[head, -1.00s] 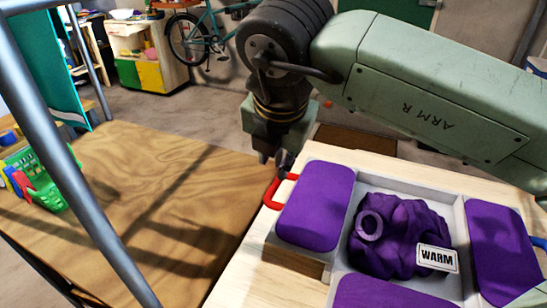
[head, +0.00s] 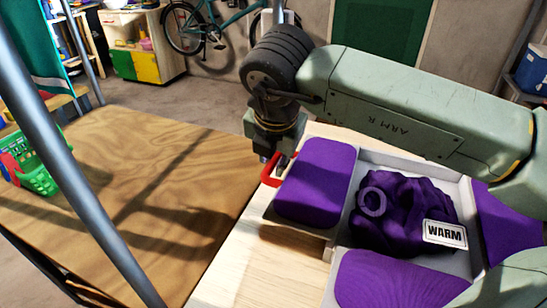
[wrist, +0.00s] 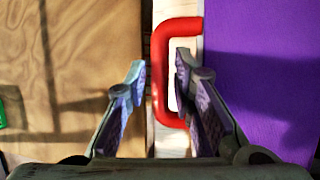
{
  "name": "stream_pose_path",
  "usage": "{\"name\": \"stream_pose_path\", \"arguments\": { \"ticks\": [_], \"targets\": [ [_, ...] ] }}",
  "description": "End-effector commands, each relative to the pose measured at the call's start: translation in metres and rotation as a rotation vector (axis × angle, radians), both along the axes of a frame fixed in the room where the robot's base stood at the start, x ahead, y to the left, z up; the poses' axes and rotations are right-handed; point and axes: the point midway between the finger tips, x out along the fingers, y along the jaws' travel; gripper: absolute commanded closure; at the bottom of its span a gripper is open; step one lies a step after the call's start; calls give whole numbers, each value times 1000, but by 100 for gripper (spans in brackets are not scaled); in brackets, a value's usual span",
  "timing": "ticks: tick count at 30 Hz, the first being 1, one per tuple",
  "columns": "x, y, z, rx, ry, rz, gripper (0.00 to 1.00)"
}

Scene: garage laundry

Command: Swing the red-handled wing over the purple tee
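The red-handled wing (head: 315,180) is a purple padded panel on the left side of the folding board, lying about flat. Its red handle (wrist: 160,75) is a U-shaped bar on the wing's outer left edge; it also shows in the head view (head: 268,172). My gripper (wrist: 160,70) is open at the handle, with one finger on each side of the red bar. A gap shows between the left finger and the bar. The purple tee (head: 412,208) lies bunched in the board's middle, with a ring-shaped piece and a WARM label on it.
Purple panels also lie on the board's right (head: 510,222) and front (head: 395,282). The board rests on a pale wooden top (head: 240,265). A brown wooden table (head: 130,190) with a green basket (head: 40,175) stands left. A grey pole (head: 75,150) crosses the left.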

Motion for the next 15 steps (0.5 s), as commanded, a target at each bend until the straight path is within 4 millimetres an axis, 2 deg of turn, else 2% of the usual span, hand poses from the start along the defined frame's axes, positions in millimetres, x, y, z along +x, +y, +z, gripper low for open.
{"name": "stream_pose_path", "arguments": {
  "ticks": [3,13,15],
  "targets": [
    [0,0,0,0,0,0,78],
    [0,0,0,1,0,0,100],
    [0,0,0,1,0,0,100]
  ]
}}
